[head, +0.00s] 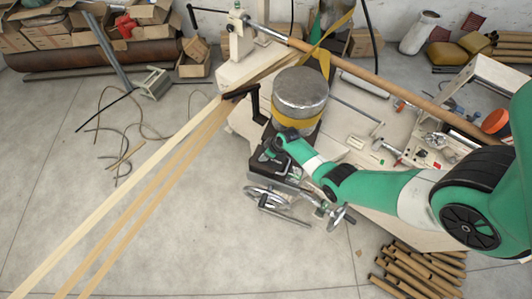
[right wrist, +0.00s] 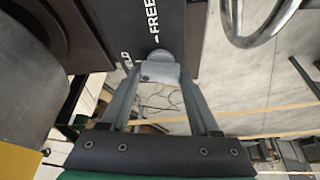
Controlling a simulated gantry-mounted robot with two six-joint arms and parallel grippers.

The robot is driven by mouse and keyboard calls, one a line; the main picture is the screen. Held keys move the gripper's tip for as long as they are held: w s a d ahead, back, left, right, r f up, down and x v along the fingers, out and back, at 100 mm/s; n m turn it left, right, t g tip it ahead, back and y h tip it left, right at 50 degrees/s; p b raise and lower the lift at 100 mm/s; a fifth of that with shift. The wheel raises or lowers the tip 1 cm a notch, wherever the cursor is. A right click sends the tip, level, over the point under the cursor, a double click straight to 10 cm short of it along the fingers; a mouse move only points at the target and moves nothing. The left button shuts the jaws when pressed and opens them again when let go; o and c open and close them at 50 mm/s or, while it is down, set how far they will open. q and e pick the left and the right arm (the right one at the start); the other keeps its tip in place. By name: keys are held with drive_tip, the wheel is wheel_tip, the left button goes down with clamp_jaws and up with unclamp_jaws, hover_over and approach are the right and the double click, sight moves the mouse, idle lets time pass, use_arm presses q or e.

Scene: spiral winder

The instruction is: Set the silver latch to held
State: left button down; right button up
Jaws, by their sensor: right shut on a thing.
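The silver latch (right wrist: 159,57) shows in the right wrist view as a rounded grey metal piece at the edge of a black panel (right wrist: 140,20). My right gripper (right wrist: 160,73) is shut on the latch, one finger on each side. In the head view my right gripper (head: 272,150) is at the black housing below the silver drum; the latch is too small to tell there. I cannot tell which label the latch points to. My left gripper is not in view.
A silver drum with a yellow band (head: 300,93) stands just beyond my right gripper. A handwheel (head: 270,198) is close in front. Pale strips (head: 150,185) run from the machine to the lower left. Cardboard tubes (head: 420,272) lie at the lower right. Floor at left is mostly clear.

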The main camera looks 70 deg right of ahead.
drive_tip(key=shift+d+n+y, duration=0.1)
drive_tip(key=shift+n+y, duration=0.4)
drive_tip(key=shift+n, duration=0.7)
drive_tip(key=o, duration=1.4)
drive_tip(key=shift+c, duration=0.2)
drive_tip(key=shift+p, duration=0.3)
